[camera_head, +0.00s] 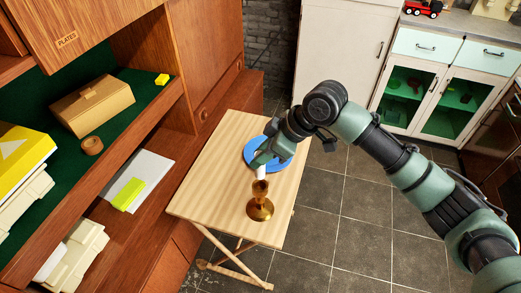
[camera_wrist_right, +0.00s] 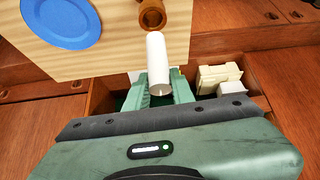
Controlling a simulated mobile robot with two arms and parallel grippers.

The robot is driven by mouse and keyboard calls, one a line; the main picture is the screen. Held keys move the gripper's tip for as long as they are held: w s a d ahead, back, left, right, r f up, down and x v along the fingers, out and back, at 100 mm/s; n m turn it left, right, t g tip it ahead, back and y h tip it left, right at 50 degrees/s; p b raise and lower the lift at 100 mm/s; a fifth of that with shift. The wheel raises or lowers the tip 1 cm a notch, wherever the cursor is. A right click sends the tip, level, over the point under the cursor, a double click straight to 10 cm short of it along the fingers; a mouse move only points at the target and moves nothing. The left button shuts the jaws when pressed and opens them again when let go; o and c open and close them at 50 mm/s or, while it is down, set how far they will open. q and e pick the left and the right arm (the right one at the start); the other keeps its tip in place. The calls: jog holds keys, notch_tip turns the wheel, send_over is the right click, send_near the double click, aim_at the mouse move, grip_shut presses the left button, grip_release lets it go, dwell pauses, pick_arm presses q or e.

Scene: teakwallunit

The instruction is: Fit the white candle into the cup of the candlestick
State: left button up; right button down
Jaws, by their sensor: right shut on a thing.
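The brass candlestick (camera_head: 260,210) stands upright on the light wooden folding table, with its cup (camera_head: 260,187) on top. The cup also shows in the right wrist view (camera_wrist_right: 152,17). My right gripper (camera_head: 263,161) is shut on the white candle (camera_wrist_right: 156,60). In the head view the candle's lower part (camera_head: 261,173) shows just above the cup. In the right wrist view the candle's far end is close beside the cup's rim, and I cannot tell whether they touch. The candle does not appear inside the cup. My left gripper is not in view.
A blue plate (camera_head: 284,148) lies on the table (camera_head: 215,170) behind the candlestick. Tiled floor is clear on the right, with white cabinets behind.

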aim_at(261, 173)
jog(key=shift+f+b, duration=0.5)
jog(key=shift+f, duration=1.3)
jog(key=shift+r, duration=0.1)
jog(key=shift+p, duration=0.35)
jog(key=shift+p, duration=0.3)
jog(key=shift+p, duration=0.3)
jog(key=shift+p, duration=0.45)
jog(key=shift+f+b, duration=0.55)
jog(key=shift+f, duration=1.35)
